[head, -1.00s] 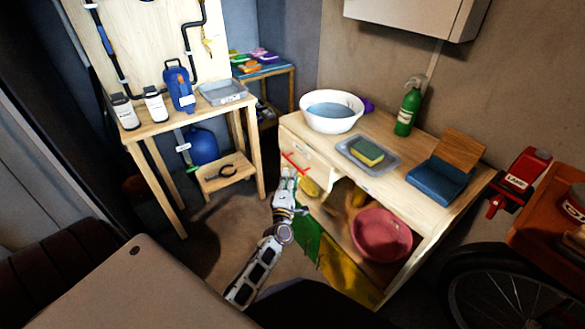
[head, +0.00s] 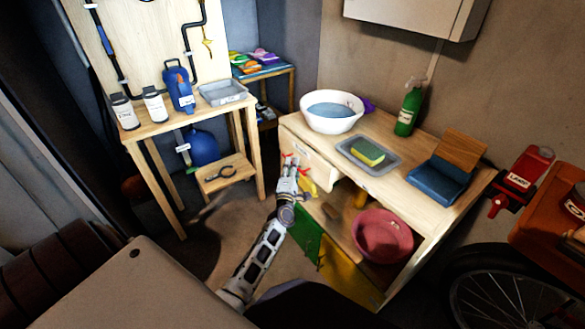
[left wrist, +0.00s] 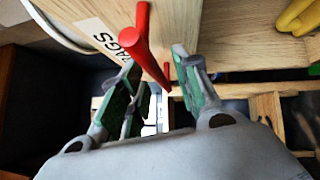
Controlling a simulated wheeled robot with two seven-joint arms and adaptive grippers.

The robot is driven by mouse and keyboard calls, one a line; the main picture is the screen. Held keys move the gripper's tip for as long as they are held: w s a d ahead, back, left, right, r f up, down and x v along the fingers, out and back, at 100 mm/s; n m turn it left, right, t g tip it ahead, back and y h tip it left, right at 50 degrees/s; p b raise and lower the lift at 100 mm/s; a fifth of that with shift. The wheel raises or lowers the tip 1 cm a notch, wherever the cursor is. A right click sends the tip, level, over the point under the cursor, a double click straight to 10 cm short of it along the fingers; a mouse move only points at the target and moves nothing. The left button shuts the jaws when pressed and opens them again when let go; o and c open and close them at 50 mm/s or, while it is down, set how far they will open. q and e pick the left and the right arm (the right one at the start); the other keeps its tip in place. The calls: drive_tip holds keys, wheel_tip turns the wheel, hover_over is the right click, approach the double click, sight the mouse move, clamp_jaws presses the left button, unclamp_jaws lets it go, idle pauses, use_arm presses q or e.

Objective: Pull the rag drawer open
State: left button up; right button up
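The rag drawer (head: 318,166) is a pale wooden front at the left end of the workbench and looks shut. In the left wrist view a label reading "RAGS" (left wrist: 110,42) shows on its front. Its red bar handle (left wrist: 142,40) stands out from the front; it is partly hidden by my gripper in the head view. My left gripper (head: 291,168) is at the drawer front. In the left wrist view its fingers (left wrist: 160,75) are spread, with the handle's end between them; I cannot tell whether they touch it. My right gripper is not in view.
The bench (head: 405,194) carries a white basin (head: 332,122), a sponge on a grey tray (head: 351,160), a green spray bottle (head: 408,112) and a blue box (head: 440,184). A pink bowl (head: 382,235) sits below. Open floor lies left of my arm.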

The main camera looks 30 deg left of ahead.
use_arm(q)
clamp_jaws()
drive_tip(key=shift+s, duration=0.2)
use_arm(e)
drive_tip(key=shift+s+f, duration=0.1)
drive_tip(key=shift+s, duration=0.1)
